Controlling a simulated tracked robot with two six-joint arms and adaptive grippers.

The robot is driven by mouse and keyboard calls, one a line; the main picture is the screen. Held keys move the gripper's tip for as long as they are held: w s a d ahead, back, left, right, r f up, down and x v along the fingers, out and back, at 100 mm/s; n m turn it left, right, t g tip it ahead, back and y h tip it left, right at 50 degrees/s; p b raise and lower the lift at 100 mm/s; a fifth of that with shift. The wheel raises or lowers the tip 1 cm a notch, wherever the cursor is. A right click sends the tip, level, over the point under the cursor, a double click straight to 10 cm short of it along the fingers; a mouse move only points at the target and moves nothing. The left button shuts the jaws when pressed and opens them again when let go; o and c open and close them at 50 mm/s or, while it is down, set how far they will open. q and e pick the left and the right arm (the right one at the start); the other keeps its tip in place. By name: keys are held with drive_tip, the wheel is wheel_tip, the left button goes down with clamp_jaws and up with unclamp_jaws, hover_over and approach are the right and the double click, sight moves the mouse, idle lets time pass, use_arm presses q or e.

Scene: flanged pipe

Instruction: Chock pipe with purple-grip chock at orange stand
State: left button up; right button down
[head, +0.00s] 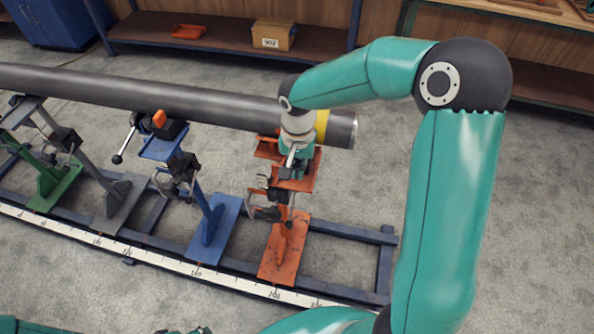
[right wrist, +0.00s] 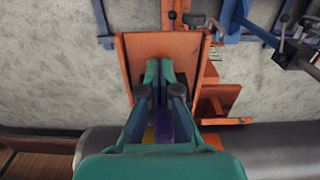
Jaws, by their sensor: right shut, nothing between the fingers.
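The dark pipe (head: 200,103) lies across the stands, with a yellow band (head: 321,127) near its right end. It also shows in the right wrist view (right wrist: 265,150). The orange stand (head: 283,255) is under that end; its plate (right wrist: 135,52) fills the middle of the wrist view. My right gripper (head: 290,170) points down over this plate, beside the pipe. In the wrist view its fingers (right wrist: 160,75) are together and empty. A purple part (right wrist: 163,126), likely the chock's grip, shows between the finger links; the chock's body is hidden. My left gripper (head: 188,331) barely shows at the bottom edge.
Grey (head: 115,200) and green (head: 52,185) stands are further left. All stand on a rail with a white scale (head: 150,257). Shelves with a cardboard box (head: 272,35) are behind. The floor at right is clear.

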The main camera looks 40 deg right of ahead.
drive_tip(key=shift+w+d, duration=0.7)
drive_tip(key=shift+d, duration=0.1)
drive_tip(key=shift+s+a+f+b, duration=0.15)
drive_tip(key=shift+s+a+b, duration=0.2)
drive_tip(key=shift+a+b, duration=0.1)
drive_tip(key=shift+s+a+f+b, duration=0.15)
drive_tip(key=shift+s+a+b, duration=0.7)
drive_tip(key=shift+a, duration=0.25)
wheel_tip(320, 180, up, 10)
drive_tip(key=shift+s+r, duration=0.15)
drive_tip(key=shift+r, duration=0.1)
